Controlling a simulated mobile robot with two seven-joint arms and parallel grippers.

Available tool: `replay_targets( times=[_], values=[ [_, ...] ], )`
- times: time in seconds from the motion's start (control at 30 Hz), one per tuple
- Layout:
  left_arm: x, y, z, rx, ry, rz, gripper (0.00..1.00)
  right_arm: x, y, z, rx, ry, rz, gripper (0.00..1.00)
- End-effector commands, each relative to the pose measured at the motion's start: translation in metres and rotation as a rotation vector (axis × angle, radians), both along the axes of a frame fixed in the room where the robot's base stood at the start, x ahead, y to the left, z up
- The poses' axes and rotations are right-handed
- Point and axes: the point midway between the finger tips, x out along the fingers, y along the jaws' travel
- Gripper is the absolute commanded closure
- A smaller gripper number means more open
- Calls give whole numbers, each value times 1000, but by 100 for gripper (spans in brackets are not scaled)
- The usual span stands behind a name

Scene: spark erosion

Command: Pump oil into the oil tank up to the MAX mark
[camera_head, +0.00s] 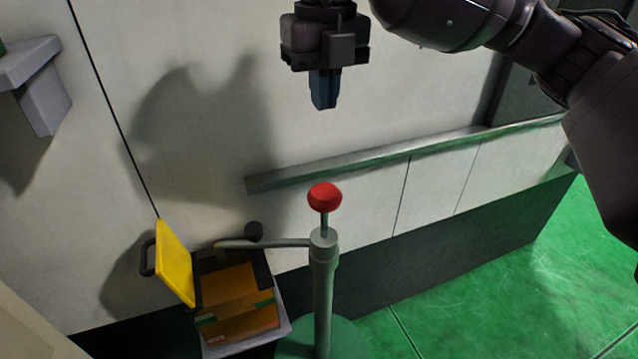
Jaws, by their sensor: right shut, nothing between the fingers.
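A grey-green hand pump (322,280) stands upright on a round green base, with a red knob (324,197) on top of its rod. The tank's yellow lid (175,263) is tilted open. My right gripper (324,104) is shut and empty, pointing down above the red knob with a clear gap between them. No MAX mark can be made out. My left gripper is not in view.
A pale machine wall with a metal rail (400,155) runs behind the pump. A grey ledge (35,75) juts out at upper left. The tank sits on a light tray (283,331). Green floor (500,290) is free at right.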

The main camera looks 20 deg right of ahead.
Motion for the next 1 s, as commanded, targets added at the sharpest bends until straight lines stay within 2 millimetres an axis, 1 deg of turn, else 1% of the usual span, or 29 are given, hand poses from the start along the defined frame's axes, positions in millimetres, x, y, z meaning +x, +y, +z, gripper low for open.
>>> replay_targets(
  times=[0.03,0.17,0.4,0.53,0.67,0.8,1.0],
  values=[
    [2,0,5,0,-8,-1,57,-3,0,3,-1,10,-1,100],
    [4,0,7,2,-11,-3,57,-5,-1,3,-7,19,-9,100],
    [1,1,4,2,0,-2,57,-4,-1,2,-7,19,-8,100],
    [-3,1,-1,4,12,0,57,-4,-1,-5,-7,20,-8,100],
    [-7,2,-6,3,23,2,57,-4,-1,-22,-8,22,-8,100],
    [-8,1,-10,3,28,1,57,-4,-1,-47,-8,24,-8,100],
    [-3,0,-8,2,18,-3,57,-4,-1,-83,-8,24,-8,100]
  ],
)
